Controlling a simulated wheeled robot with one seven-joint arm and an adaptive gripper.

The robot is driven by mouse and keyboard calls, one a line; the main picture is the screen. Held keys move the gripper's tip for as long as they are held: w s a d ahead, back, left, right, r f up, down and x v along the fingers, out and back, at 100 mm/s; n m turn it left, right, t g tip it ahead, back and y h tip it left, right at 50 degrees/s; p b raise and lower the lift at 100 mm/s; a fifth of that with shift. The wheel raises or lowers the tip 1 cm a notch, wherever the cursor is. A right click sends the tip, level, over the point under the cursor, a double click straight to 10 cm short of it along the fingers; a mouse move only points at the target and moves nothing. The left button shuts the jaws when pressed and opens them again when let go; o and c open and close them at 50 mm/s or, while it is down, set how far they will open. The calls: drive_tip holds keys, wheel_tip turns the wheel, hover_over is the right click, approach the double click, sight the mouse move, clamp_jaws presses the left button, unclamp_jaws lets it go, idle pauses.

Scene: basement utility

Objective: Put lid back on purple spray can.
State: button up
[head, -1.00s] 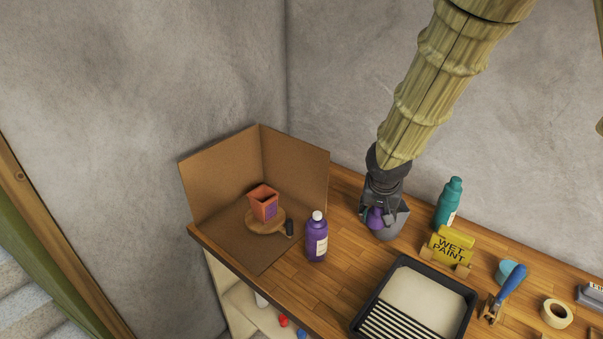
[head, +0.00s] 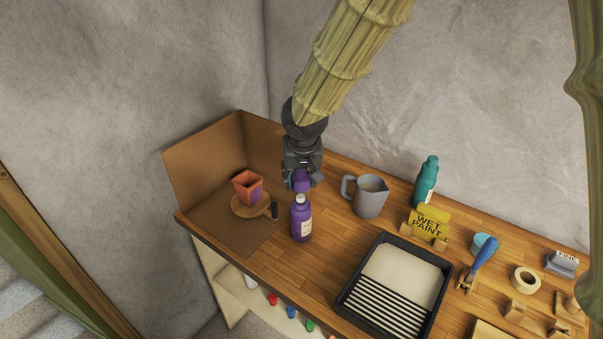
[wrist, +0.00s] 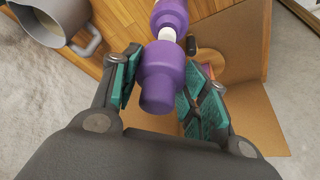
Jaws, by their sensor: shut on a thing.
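The purple spray can (head: 301,222) stands upright on the wooden workbench, its white nozzle top bare. It also shows in the wrist view (wrist: 170,14). The purple lid (head: 302,180) is held in my gripper (head: 302,183), which is shut on it. In the wrist view the lid (wrist: 161,78) sits between the teal finger pads and partly covers the can's white top. In the head view the lid is just above and slightly behind the can's top. I cannot tell whether they touch.
A grey pitcher (head: 370,196) stands right of the can. A black paint tray (head: 352,300), yellow wet paint sign (head: 428,224) and teal bottle (head: 425,182) lie further right.

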sight(301, 197)
wheel_tip(301, 197, down, 2)
drive_tip(key=shift+s+f+b, duration=0.1)
drive_tip(key=shift+b, duration=0.6)
drive_tip(key=shift+f+b, duration=0.95)
drive_tip(key=shift+f, duration=0.35)
drive_tip(key=shift+f, duration=0.15)
idle(1.1)
drive_tip(key=o, duration=1.3)
